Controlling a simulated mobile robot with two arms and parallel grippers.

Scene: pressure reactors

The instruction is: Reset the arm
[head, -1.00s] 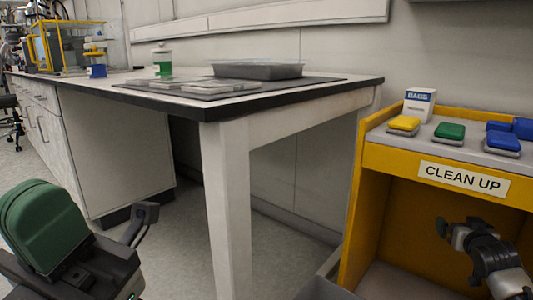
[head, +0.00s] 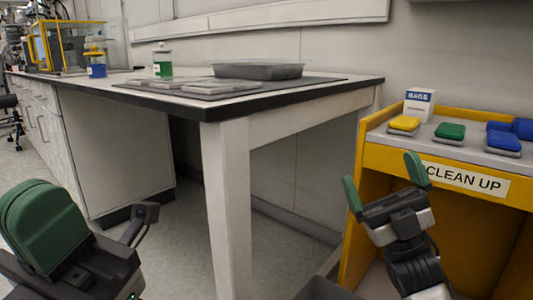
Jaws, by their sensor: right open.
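My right gripper (head: 380,168) is raised in front of the yellow clean-up cart (head: 357,205). Its two green fingers point up and stand apart, with nothing between them. It overlaps the left edge of the "CLEAN UP" label (head: 465,178) in the picture. My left gripper (head: 42,225) is at the lower left, close to the camera. Its large green finger pad shows from the side, and its opening cannot be made out.
On the cart top are a bags box (head: 418,105) and yellow (head: 404,123), green (head: 450,131) and blue (head: 503,140) sponge-like pads. A bench (head: 230,107) with a grey tray (head: 258,69) and a green-labelled bottle (head: 162,62) stands left of the cart. Open floor lies beneath the bench.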

